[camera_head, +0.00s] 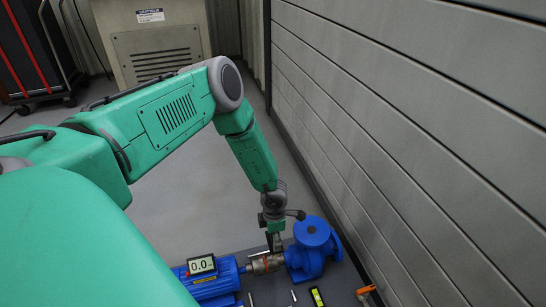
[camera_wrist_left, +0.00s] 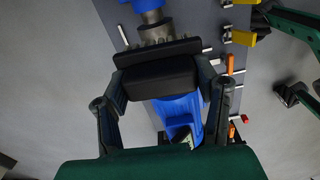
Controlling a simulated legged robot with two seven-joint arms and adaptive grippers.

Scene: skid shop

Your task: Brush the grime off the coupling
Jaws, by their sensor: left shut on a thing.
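The coupling (camera_head: 266,264) is a metallic shaft section with a brownish tint, between the blue motor (camera_head: 215,278) and the blue pump (camera_head: 312,248). In the left wrist view the coupling (camera_wrist_left: 155,30) shows just past the brush. My left gripper (camera_head: 274,232) reaches down over the coupling. In the left wrist view its fingers (camera_wrist_left: 163,88) are shut on a black block-shaped brush (camera_wrist_left: 158,77). The bristles show at the coupling's edge; I cannot tell whether they touch it. My right gripper is out of the head view; dark jaw-like parts at the wrist view's right edge are unclear.
A display reading 0.0 (camera_head: 201,264) sits on the motor. A yellow-green level (camera_head: 316,297) and an orange-handled tool (camera_head: 365,290) lie at the near side. A grey slatted wall (camera_head: 400,130) rises close at the right. A beige cabinet (camera_head: 155,50) stands behind open floor.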

